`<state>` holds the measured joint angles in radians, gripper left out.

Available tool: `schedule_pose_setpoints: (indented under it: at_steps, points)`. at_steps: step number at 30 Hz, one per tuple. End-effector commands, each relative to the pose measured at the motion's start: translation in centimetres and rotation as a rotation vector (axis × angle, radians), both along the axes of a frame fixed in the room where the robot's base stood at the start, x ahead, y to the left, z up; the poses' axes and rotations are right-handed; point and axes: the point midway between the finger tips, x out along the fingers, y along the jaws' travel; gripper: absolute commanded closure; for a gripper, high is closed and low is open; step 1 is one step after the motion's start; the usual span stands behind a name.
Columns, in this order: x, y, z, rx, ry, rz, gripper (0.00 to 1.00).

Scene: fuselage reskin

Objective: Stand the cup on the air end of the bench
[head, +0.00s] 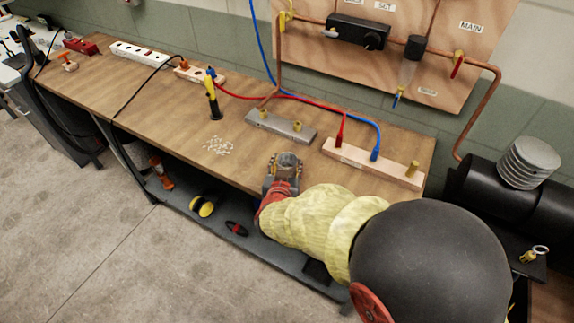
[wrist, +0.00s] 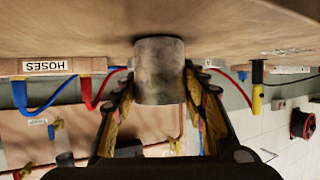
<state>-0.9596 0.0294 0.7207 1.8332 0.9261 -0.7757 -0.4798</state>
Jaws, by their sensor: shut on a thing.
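A grey metal cup (head: 288,161) is over the front part of the wooden bench (head: 238,165), toward its right end, where the hoses and copper pipes are. My gripper (head: 283,178) is shut on the cup from the front side. The wrist view is upside down and shows the cup (wrist: 160,70) between both fingers (wrist: 159,82), with the bench top above it in the picture. The cup looks upright and close to the bench top. I cannot tell whether its base touches the wood.
A metal bar (head: 281,126) and a wooden hose block (head: 371,164) with red and blue hoses lie behind the cup. White bits (head: 218,146) and a yellow-black tool (head: 213,98) are to the left. Bare wood lies between cup and block. A black tank (head: 480,190) stands beyond the right end.

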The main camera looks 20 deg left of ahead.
Motion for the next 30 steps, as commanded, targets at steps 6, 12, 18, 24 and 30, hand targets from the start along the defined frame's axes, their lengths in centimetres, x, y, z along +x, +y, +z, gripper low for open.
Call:
schedule_pose_setpoints:
  at_steps: [6, 12, 18, 24, 30]
  points:
    - [0.0, 0.0, -0.3, 0.000, 0.000, 0.000, 0.54]
    - [0.0, 0.0, -0.3, 0.000, 0.000, 0.000, 0.43]
    - [0.0, 0.0, -0.3, 0.000, 0.000, 0.000, 0.39]
    - [0.0, 0.0, 0.0, 0.000, 0.000, 0.000, 0.39]
    - [-2.1, -0.5, 1.2, 0.000, -0.001, 0.004, 0.39]
